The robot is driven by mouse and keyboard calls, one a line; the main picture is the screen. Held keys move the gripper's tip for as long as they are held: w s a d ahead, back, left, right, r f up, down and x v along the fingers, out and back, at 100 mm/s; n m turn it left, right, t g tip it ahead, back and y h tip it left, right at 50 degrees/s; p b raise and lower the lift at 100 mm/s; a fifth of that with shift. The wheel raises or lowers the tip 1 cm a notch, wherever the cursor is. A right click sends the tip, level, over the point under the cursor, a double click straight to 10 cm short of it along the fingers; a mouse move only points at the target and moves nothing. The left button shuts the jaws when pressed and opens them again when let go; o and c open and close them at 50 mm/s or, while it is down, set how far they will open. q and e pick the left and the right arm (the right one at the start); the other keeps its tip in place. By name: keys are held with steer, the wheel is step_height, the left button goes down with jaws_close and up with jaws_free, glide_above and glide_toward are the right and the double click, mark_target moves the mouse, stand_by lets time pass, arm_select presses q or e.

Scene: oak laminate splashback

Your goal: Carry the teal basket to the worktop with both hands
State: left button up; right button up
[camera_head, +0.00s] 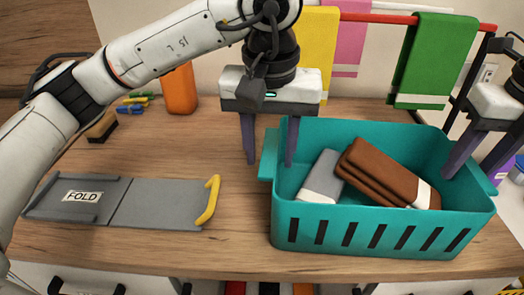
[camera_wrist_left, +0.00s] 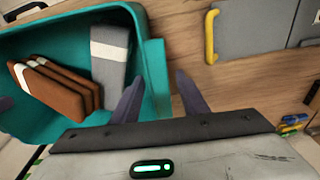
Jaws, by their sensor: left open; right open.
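The teal basket (camera_head: 375,225) stands upright on the wooden worktop (camera_head: 150,150) near its front edge. It holds folded brown cloths (camera_head: 378,172) and a grey cloth (camera_head: 322,178), each with a white band. My left gripper (camera_head: 270,163) is open at the basket's left end, fingers pointing down. In the left wrist view its fingers (camera_wrist_left: 158,98) lie on either side of the basket's end rim (camera_wrist_left: 158,75), with nothing clearly gripped. My right gripper (camera_head: 470,158) is open at the basket's right end, partly cut off by the picture edge; one finger is inside the basket.
A grey folding board (camera_head: 155,202) marked FOLD with a yellow handle (camera_head: 210,200) lies left of the basket. An orange bottle (camera_head: 180,90), a brush (camera_head: 102,128) and coloured pegs (camera_head: 133,103) stand behind. Yellow, pink and green towels (camera_head: 435,60) hang from a red rail.

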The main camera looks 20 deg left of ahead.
steer(key=shift+r, duration=0.2)
arm_select(q)
step_height(320, 180, up, 12)
steer(key=s, duration=0.1)
steer(key=shift+s+d+f, duration=0.15)
steer(key=shift+s+d, duration=0.15)
steer(key=shift+s, duration=0.1)
arm_select(e)
step_height(320, 180, up, 12)
steer(key=s, duration=0.1)
steer(key=shift+s+d+f, duration=0.2)
steer(key=shift+s+d, duration=0.05)
steer(key=shift+s, duration=0.1)
steer(key=shift+s+f, duration=0.1)
